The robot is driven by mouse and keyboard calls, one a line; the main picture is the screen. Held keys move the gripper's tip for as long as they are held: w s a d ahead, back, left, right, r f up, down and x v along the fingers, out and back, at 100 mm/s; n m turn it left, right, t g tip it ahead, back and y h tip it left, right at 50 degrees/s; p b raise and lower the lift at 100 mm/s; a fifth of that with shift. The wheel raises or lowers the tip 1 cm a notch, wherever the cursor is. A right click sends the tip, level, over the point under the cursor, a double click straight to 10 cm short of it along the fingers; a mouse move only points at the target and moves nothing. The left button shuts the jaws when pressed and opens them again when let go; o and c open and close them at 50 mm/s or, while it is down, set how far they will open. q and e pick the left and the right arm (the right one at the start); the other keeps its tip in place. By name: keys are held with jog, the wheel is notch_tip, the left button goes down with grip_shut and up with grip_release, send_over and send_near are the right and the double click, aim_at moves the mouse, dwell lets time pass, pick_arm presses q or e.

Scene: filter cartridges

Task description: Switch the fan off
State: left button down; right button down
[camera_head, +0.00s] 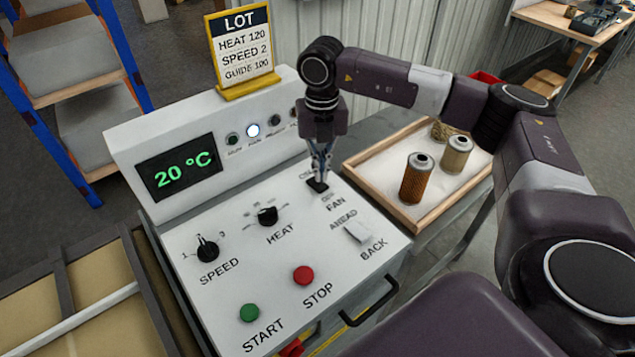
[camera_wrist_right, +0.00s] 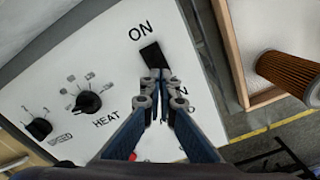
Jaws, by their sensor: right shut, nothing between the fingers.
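The fan switch (camera_head: 317,186) is a small black switch above the FAN label on the white control panel (camera_head: 225,318). In the right wrist view the switch (camera_wrist_right: 152,55) lies just beyond my fingertips, with ON printed at its upper end. The label at its other end is mostly hidden by my fingers. My right gripper (camera_head: 320,176) points down at the switch, shut and empty; its fingertips also show in the wrist view (camera_wrist_right: 163,90). They are at or just over the switch; I cannot tell whether they touch. My left gripper is out of view.
The panel also has a SPEED knob (camera_head: 207,249), a HEAT knob (camera_head: 267,215), a green START button (camera_head: 250,313), a red STOP button (camera_head: 304,275) and an AHEAD/BACK switch (camera_head: 357,232). The display (camera_head: 178,167) reads 20 °C. A wooden tray (camera_head: 431,221) with filter cartridges stands right.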

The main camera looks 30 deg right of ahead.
aim_at(321, 186)
jog(key=shift+s+f+b, duration=0.1)
jog(key=shift+f+b, duration=1.05)
jog(key=shift+f, duration=0.4)
dwell(0.6)
jog(key=shift+r, duration=0.1)
jog(key=shift+r+p, duration=0.85)
jog(key=shift+r, duration=0.2)
jog(key=shift+r+p, duration=1.45)
jog(key=shift+r, duration=0.95)
